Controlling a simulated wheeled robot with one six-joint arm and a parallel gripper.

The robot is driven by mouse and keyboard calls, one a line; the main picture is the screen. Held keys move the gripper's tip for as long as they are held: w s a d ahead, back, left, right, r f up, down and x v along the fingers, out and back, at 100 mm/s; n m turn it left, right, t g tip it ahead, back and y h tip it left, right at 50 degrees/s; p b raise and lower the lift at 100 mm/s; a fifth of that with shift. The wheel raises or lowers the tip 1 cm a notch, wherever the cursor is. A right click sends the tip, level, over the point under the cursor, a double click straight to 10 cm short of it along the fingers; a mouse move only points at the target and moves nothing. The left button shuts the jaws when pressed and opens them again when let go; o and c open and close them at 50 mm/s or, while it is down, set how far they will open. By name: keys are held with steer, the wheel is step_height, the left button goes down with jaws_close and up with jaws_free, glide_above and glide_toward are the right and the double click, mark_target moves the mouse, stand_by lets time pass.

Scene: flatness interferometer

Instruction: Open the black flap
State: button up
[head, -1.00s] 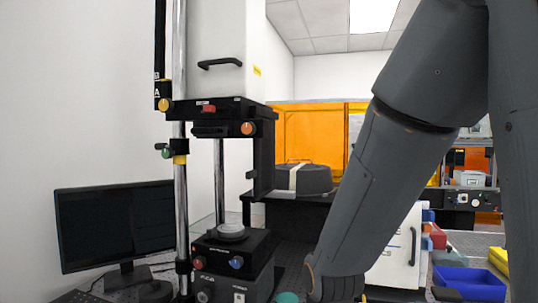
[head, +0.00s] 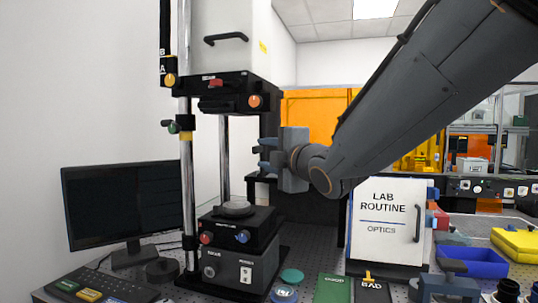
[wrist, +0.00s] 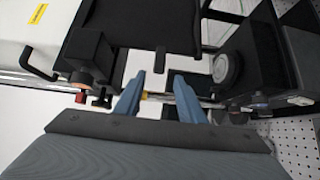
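The interferometer's black head unit (head: 225,90) sits under a white housing on a chrome column. The black flap cannot be told for certain from the other black parts; a dark plate (head: 268,122) hangs at the unit's right side, partly hidden by my gripper. My gripper (head: 262,155) points left at that side, beside the gap between the head unit and the stage. In the wrist view my gripper (wrist: 160,90) is open, its two blue-grey fingers apart with nothing clearly between them. A narrow black tab (wrist: 160,58) shows just beyond the fingertips; contact is not visible.
A round disc (head: 237,208) lies on the black stage below the head unit. A monitor (head: 122,210) and keyboard (head: 85,288) stand to the left. Small items crowd the front edge.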

mark_target(258, 150)
steer(key=shift+w+r, duration=0.2)
steer(key=shift+w, duration=0.05)
steer(key=shift+d+p+x, duration=0.1)
steer(key=shift+p+x, duration=0.55)
steer(key=shift+x, duration=1.15)
steer(key=shift+d+p+x, duration=0.15)
steer(key=shift+p+x, duration=0.45)
steer(key=shift+x, duration=1.25)
steer(key=shift+w+f, duration=0.1)
steer(key=shift+c, duration=0.2)
jaws_close()
